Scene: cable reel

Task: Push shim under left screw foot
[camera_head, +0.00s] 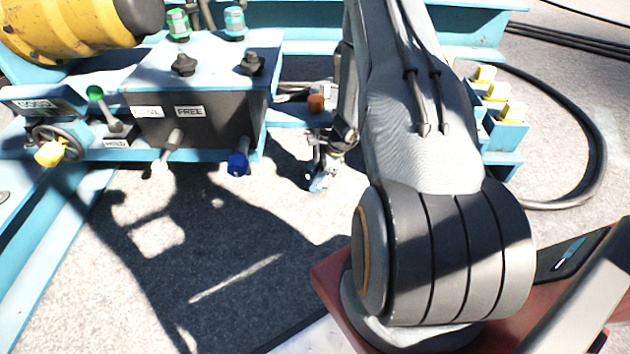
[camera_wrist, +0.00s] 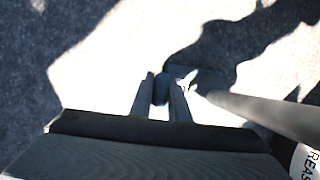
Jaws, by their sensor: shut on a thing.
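My gripper (camera_head: 318,182) is low over the ground in front of the blue frame in the head view, small and partly lost in shadow. In the wrist view my gripper (camera_wrist: 160,80) is shut, with a dark rounded piece (camera_wrist: 160,90) between its two fingers. I cannot tell whether this piece is the shim. A small dark flat shape (camera_wrist: 205,78) with a bright spot lies just right of the fingertips, apart from them in the picture. I cannot tell whether it belongs to the left screw foot. No screw foot shows clearly in either view.
A blue machine frame (camera_head: 390,48) with a black lever box (camera_head: 200,132) and yellow drum (camera_head: 75,30) stands left of my arm. Yellow-topped blocks (camera_head: 497,92) and a black cable (camera_head: 597,150) are at right. A grey bar (camera_wrist: 265,112) runs close right of my fingers.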

